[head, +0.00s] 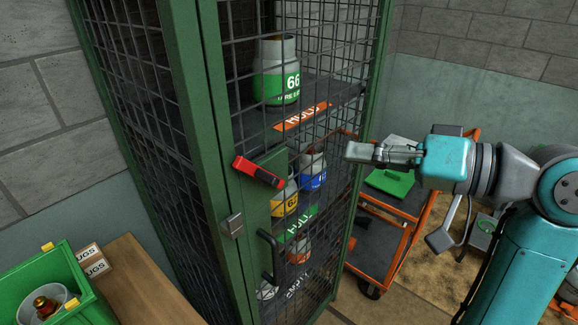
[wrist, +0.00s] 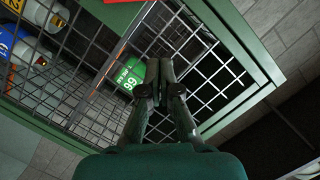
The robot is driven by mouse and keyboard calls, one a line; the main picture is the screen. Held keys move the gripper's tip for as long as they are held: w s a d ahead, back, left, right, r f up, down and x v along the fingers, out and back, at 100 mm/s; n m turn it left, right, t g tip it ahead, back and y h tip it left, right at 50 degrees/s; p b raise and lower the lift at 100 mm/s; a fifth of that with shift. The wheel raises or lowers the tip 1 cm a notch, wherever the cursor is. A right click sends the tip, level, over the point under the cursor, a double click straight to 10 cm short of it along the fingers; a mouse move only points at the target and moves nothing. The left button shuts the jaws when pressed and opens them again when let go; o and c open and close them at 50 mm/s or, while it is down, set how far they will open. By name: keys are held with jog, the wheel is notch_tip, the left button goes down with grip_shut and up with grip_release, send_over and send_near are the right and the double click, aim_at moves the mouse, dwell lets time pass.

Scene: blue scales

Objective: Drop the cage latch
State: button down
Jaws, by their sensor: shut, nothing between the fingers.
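The cage latch is a red bar (head: 259,172) on the front of the green wire-mesh cage, beside a green plate (head: 262,205). It slants, with its left end higher and its dark right end lower. A grey metal block (head: 232,224) sits on the green post below it. My gripper (head: 350,150) is shut and empty, to the right of the latch and apart from it. In the wrist view the shut fingertips (wrist: 161,62) point at the mesh. A red edge shows at the top there, but I cannot tell if it is the latch.
A black door handle (head: 268,257) stands out below the latch. Labelled jugs, one green (head: 277,85), stand on shelves behind mesh. An orange cart (head: 393,240) is behind my gripper. A green crate (head: 62,285) sits on a wooden bench (head: 135,275) at lower left.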

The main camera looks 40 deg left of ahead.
aim_at(271, 180)
jog(key=shift+a, duration=0.1)
jog(key=s+a+f, duration=0.4)
jog(key=a, duration=0.6)
jog(key=shift+f, duration=0.25)
dwell(0.5)
